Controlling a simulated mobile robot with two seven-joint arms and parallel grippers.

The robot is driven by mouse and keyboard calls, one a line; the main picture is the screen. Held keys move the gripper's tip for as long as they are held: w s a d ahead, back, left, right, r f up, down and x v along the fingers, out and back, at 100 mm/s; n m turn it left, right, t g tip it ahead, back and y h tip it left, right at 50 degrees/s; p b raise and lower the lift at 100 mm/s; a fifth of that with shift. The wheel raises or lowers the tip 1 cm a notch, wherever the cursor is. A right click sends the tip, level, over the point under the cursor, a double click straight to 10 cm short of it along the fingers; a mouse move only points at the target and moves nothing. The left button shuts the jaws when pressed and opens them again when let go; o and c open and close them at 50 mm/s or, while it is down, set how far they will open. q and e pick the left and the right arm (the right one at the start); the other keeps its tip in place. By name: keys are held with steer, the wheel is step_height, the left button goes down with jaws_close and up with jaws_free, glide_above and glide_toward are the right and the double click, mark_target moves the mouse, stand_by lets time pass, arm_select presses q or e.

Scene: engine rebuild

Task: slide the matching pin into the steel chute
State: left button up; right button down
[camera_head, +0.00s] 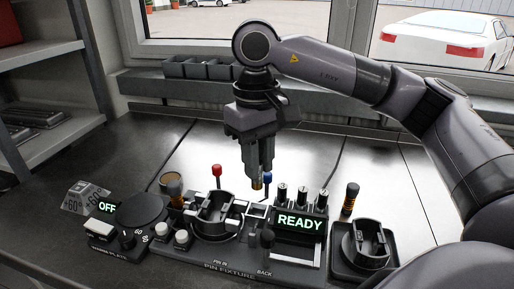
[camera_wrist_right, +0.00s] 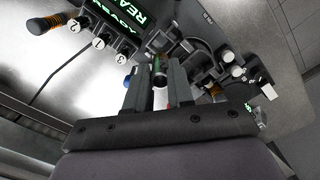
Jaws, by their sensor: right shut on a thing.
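My right gripper (camera_head: 258,172) points down above the pin fixture (camera_head: 229,266), shut on a small pin. The pin (camera_head: 257,185) shows a brassy tip below the fingers in the head view. The pin hangs clear above the fixture, behind the READY display (camera_head: 299,223). A round dark holder (camera_head: 215,212) stands on the fixture to the left of the pin. I cannot clearly pick out the steel chute; the area below the pin is crowded and small. My left gripper is not in view.
Several black-topped posts (camera_head: 301,196) stand behind the display, numbered in the wrist view. A red-knobbed lever (camera_head: 217,170) and a blue knob (camera_head: 267,178) stand close to the gripper.

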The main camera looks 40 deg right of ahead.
mark_target(258, 188)
steer(key=shift+w, duration=0.1)
steer(key=shift+f+b, duration=0.5)
steer(key=shift+f, duration=0.15)
steer(key=shift+f+b, duration=1.1)
steer(key=shift+f, duration=0.6)
steer(key=shift+f+b, duration=0.3)
steer(key=shift+b, duration=0.25)
stand_by(0.3)
steer(key=shift+f+b, duration=0.9)
steer(key=shift+f, duration=0.1)
stand_by(0.5)
stand_by(0.5)
steer(key=c, duration=0.5)
jaws_free()
